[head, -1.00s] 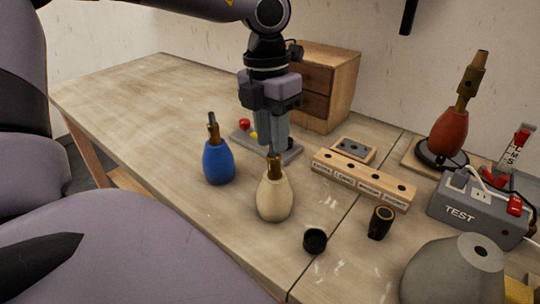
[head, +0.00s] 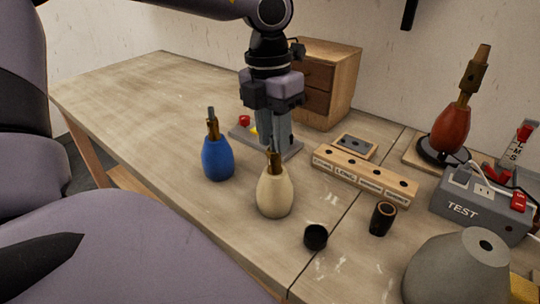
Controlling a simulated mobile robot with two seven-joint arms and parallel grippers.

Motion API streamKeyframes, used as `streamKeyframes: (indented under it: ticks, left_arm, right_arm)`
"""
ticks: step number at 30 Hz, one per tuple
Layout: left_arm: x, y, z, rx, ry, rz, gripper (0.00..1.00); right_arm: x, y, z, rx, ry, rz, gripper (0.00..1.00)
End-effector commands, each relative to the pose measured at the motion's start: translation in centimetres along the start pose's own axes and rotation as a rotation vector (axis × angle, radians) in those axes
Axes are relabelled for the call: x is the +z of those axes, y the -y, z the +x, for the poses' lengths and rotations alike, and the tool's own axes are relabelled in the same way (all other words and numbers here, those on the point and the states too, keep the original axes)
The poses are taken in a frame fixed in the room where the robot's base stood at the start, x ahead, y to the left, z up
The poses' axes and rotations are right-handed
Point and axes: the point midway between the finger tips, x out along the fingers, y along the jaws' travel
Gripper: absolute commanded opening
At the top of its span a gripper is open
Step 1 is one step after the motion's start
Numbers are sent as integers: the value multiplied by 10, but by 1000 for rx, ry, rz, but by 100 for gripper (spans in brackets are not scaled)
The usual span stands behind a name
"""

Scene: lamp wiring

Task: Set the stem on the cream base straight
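The cream base (head: 275,194) stands upright on the table near the middle of the head view. Its brass stem (head: 274,163) rises from the top, with a dark upper end; it looks close to upright. My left gripper (head: 275,143) points down from above, its fingers at the stem's upper end. The fingers overlap the stem's top in this view, so I cannot tell whether they touch or close on it. My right gripper is not in view.
A blue base (head: 218,159) with a stem stands to the left. A red lamp (head: 447,132), a grey test box (head: 474,205), a labelled wooden block (head: 364,175), a grey shade (head: 457,270) and two dark sockets (head: 316,237) lie to the right. The table's left side is clear.

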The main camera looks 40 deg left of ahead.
Motion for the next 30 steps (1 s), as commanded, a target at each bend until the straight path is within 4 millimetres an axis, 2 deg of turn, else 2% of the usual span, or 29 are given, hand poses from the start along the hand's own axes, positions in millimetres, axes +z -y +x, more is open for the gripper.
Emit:
streamKeyframes:
  ticks: [30]
  left_arm:
    - [0, 8, 0, 0, -1, 0, 28]
  right_arm:
    - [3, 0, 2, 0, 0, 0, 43]
